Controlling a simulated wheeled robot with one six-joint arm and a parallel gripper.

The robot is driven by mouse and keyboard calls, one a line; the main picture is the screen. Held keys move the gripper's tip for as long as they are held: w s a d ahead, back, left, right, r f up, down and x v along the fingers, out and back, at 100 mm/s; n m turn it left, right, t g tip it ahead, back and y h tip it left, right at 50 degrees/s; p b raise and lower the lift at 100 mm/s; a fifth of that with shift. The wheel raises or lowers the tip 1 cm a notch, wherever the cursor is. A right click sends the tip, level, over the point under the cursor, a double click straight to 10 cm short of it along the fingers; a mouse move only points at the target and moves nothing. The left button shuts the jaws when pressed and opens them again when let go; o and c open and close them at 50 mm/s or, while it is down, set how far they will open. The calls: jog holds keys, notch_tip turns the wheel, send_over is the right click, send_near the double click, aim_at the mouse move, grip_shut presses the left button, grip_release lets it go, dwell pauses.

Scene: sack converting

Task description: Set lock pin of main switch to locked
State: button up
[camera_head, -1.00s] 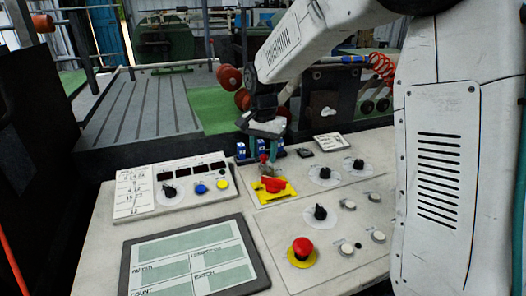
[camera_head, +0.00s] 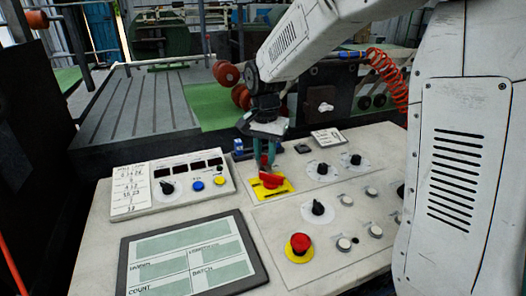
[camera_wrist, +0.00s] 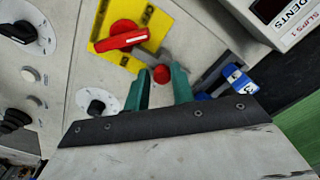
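The main switch is a red rotary handle (camera_wrist: 122,38) on a yellow plate (camera_wrist: 103,15); in the head view the handle (camera_head: 272,180) sits just in front of my gripper. The lock pin shows a round red knob (camera_wrist: 161,74) at the end of a grey bar beside the yellow plate. My gripper (camera_wrist: 164,76) has two green fingers standing apart, one on each side of the knob, with very little gap. Whether they touch it I cannot tell. In the head view my gripper (camera_head: 266,163) points down at the switch's rear edge, and the fingers partly hide the pin.
Blue padlock-like blocks (camera_wrist: 228,82) lie close beside one finger. A black knob (camera_head: 318,208), a red emergency stop (camera_head: 300,244) and several push buttons are in front and to the right. A counter box (camera_head: 172,184) stands to the left, with a screen panel (camera_head: 190,255) before it.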

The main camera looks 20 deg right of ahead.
aim_at(265, 157)
jog(key=shift+o, duration=1.3)
jog(key=shift+s, duration=0.1)
notch_tip(265, 157, up, 8)
jog(key=shift+f, duration=0.1)
